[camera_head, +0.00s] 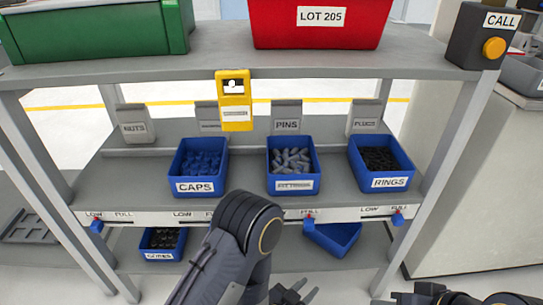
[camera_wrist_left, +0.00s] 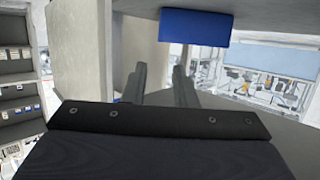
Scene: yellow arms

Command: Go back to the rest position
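My left arm comes up from the bottom middle in the head view and bends down in front of the shelf. My left gripper (camera_head: 307,289) is partly cut off at the bottom edge. In the left wrist view its two fingers (camera_wrist_left: 162,65) stand apart with nothing between them. A blue surface (camera_wrist_left: 195,25) shows beyond the fingertips. Part of my right gripper (camera_head: 385,300) shows at the bottom right of the head view; its finger opening is not clear.
Below are a bin of dark parts (camera_head: 162,243) and a tilted, seemingly empty blue bin (camera_head: 335,237). A green bin (camera_head: 95,32) and red bin (camera_head: 318,22) stand on top.

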